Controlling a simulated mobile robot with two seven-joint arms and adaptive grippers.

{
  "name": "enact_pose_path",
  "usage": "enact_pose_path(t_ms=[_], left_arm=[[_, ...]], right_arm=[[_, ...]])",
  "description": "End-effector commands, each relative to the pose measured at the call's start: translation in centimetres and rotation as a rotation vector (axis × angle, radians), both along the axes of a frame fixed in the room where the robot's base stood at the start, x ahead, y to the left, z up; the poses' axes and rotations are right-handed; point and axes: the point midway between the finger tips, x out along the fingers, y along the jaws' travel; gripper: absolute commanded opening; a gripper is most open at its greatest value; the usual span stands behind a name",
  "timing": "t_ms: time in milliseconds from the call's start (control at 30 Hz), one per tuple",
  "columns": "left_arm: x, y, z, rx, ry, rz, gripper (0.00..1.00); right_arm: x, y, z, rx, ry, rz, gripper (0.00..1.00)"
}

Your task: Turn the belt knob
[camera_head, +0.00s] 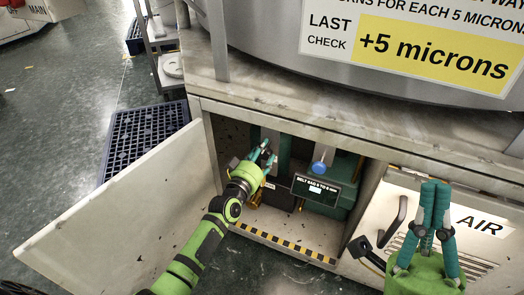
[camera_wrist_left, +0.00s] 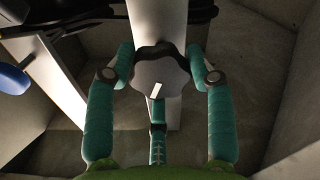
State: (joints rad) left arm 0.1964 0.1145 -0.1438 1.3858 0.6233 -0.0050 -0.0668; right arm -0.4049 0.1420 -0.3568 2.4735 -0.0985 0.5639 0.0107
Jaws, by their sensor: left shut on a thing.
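The belt knob (camera_wrist_left: 160,78) is a dark grey lobed knob with a white mark, on a pale upright post (camera_wrist_left: 165,20) in the left wrist view. The mark leans slightly right of upright. My left gripper (camera_wrist_left: 161,66) is shut on the knob, with a teal finger on each side of its rim and a third finger below. In the head view my left gripper (camera_head: 266,153) reaches into the open cabinet and hides the knob. My right gripper (camera_head: 437,184) is upright at the lower right, its teal fingers together, holding nothing visible.
A display reading belt sag 5 to 8 mm (camera_head: 316,189) and a blue round knob (camera_head: 322,160) are right of my left gripper. The open cabinet door (camera_head: 120,210) stands left of my arm. A striped sill (camera_head: 290,243) edges the opening. The AIR panel (camera_head: 480,222) is at right.

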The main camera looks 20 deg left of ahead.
Motion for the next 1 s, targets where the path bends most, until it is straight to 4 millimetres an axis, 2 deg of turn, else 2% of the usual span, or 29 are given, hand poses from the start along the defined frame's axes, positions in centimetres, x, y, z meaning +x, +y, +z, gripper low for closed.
enact_pose_path(t_ms=[33,500,1000], left_arm=[[0.37,0.39,1.28,-0.040,-0.021,0.009,0.21],[0.42,0.85,1.11,-0.296,0.007,0.013,0.21],[0.42,0.92,1.03,-0.332,0.012,0.013,0.21]], right_arm=[[0.06,0.09,0.14,-0.004,0.007,0.000,0.00],[0.34,0.35,0.12,-0.016,0.031,0.000,0.00],[0.33,0.39,0.06,-0.017,0.035,0.001,0.00]])
